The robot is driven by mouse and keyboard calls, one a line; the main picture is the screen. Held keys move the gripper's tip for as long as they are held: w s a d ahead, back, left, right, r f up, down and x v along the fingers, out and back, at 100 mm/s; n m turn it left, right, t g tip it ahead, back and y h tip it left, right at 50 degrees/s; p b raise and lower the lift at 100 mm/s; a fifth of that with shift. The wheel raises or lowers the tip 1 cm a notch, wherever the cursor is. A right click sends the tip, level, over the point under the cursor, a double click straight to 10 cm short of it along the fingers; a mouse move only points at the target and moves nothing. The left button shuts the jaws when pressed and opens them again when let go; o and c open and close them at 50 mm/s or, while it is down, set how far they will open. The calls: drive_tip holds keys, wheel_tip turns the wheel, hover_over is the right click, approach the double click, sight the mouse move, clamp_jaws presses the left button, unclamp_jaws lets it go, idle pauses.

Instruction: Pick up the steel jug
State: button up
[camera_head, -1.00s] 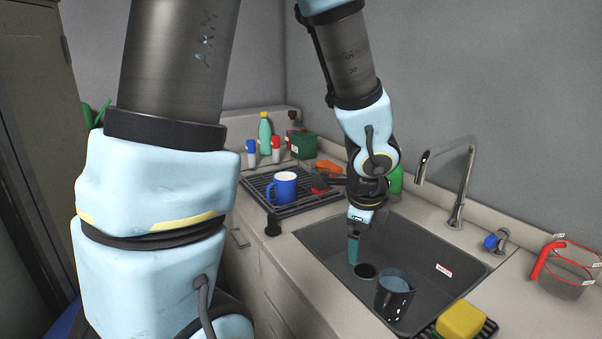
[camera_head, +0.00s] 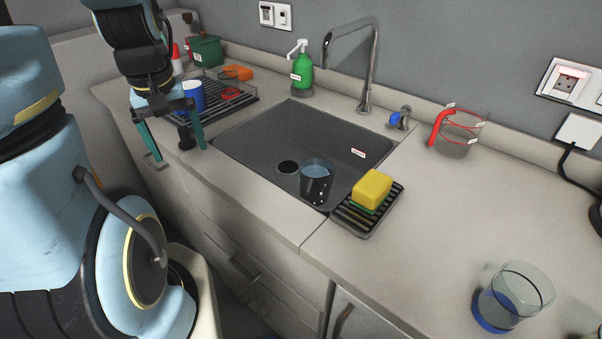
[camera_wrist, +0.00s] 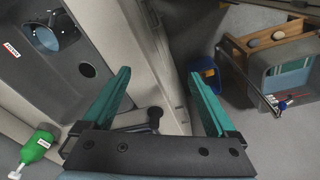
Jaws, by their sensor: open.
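The steel jug appears to be the dark, shiny vessel (camera_head: 316,184) standing in the sink near its front right corner, close to the drain. The wrist view shows it at the upper left, with its bluish inside visible (camera_wrist: 45,38). My gripper (camera_head: 178,154) is open and empty, its two teal fingers spread wide. It hangs by the counter's front edge, left of the sink and well apart from the jug. In the wrist view nothing is between the fingers (camera_wrist: 159,72).
The sink (camera_head: 250,140) is sunk into the counter. A yellow sponge (camera_head: 371,188) lies on a black rack (camera_head: 366,214) right of the jug. A green soap bottle (camera_head: 301,70), tap (camera_head: 368,80) and red-handled measuring jug (camera_head: 458,135) stand behind. A glass (camera_head: 512,295) is at front right.

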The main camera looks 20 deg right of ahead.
sight(309, 185)
drive_tip(key=d+f+n+b, duration=0.1)
drive_tip(key=d+f+n, duration=0.1)
drive_tip(key=d, duration=0.3)
drive_tip(key=w+d+f+n+b, duration=0.1)
drive_tip(key=d+f+n+b, duration=0.1)
drive_tip(key=d, duration=0.2)
drive_tip(key=w+d+f+n+g+b, duration=0.1)
drive_tip(key=d+f, duration=0.1)
drive_tip(key=d, duration=0.3)
drive_tip(key=shift+w+d+f+n+b, duration=0.1)
drive_tip(key=shift+d+f+n+b, duration=0.25)
drive_tip(key=shift+n+b, duration=0.05)
drive_tip(key=s+d+f+n+b, duration=0.1)
drive_tip(key=d, duration=0.3)
drive_tip(key=s+d+f+n+b, duration=0.1)
drive_tip(key=d+n, duration=0.1)
drive_tip(key=d, duration=0.2)
drive_tip(key=s+d+f+n+b, duration=0.1)
drive_tip(key=d+f, duration=0.1)
drive_tip(key=d, duration=0.2)
drive_tip(key=shift+f+n, duration=0.1)
drive_tip(key=shift+n, duration=0.2)
wheel_tip(309, 185, down, 11)
drive_tip(key=shift+s+r+p, duration=0.1)
drive_tip(key=shift+r+p, duration=0.1)
drive_tip(key=shift+p, duration=0.55)
clamp_jaws()
